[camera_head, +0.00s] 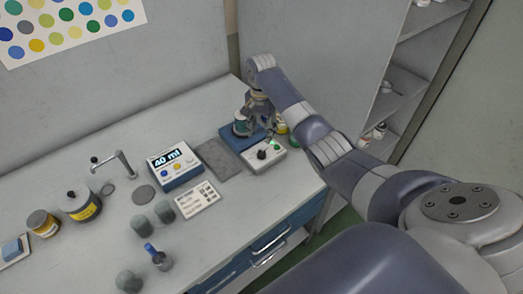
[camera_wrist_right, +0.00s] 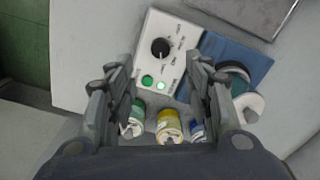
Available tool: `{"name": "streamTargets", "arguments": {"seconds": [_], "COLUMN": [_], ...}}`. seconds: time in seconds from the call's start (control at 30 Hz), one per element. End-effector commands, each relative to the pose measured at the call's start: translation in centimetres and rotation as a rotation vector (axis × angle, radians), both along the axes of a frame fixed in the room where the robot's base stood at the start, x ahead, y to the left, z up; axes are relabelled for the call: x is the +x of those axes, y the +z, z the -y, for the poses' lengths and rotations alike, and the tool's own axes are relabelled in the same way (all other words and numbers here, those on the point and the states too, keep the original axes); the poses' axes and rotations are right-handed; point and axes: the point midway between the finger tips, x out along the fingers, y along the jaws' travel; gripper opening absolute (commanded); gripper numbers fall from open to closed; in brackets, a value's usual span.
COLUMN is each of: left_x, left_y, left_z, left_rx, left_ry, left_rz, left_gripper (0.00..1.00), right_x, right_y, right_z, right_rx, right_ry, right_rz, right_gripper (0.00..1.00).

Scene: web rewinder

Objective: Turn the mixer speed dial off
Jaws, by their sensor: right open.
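The mixer has a white control panel (camera_head: 268,160) and a blue base (camera_head: 238,140) at the back right of the bench. Its black speed dial (camera_head: 262,154) shows clearly in the right wrist view (camera_wrist_right: 160,47), with printed marks around it. Below the dial there are a green button (camera_wrist_right: 147,81) and a bright green light (camera_wrist_right: 161,86). My right gripper (camera_head: 264,118) is above the mixer. In the right wrist view its open fingers (camera_wrist_right: 160,72) frame the panel, with nothing between them, and the dial lies beyond the tips. My left gripper is not in view.
Small jars, one with a yellow label (camera_wrist_right: 169,125), stand beside the panel. A dark-lidded container (camera_wrist_right: 234,80) is on the blue base. A grey plate (camera_head: 219,158) and a "40 ml" display unit (camera_head: 175,166) are to the left. A shelf cabinet (camera_head: 400,85) stands at right.

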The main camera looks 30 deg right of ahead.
Motion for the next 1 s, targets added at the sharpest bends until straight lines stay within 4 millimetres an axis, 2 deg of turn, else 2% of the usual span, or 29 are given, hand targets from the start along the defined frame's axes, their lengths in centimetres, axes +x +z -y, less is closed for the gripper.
{"name": "streamTargets", "arguments": {"seconds": [0.17,0.43,0.63,0.8,1.0], "left_x": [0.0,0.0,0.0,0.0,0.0], "left_y": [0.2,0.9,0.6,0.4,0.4], "left_z": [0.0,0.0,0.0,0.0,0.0], "left_rx": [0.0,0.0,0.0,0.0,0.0], "left_ry": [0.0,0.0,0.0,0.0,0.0], "left_rz": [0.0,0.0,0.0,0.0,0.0], "left_gripper": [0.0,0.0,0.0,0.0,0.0], "right_x": [0.1,0.0,0.1,0.1,0.2], "right_y": [-0.6,-5.5,-8.6,-10.0,-10.5], "right_z": [0.2,0.1,0.1,0.1,0.1], "right_rx": [0.006,0.004,0.004,0.004,0.004], "right_ry": [-0.018,-0.017,-0.015,-0.015,-0.014], "right_rz": [-0.006,-0.009,-0.005,-0.003,-0.002], "right_gripper": [0.47,0.47,0.47,0.47,0.47]}}
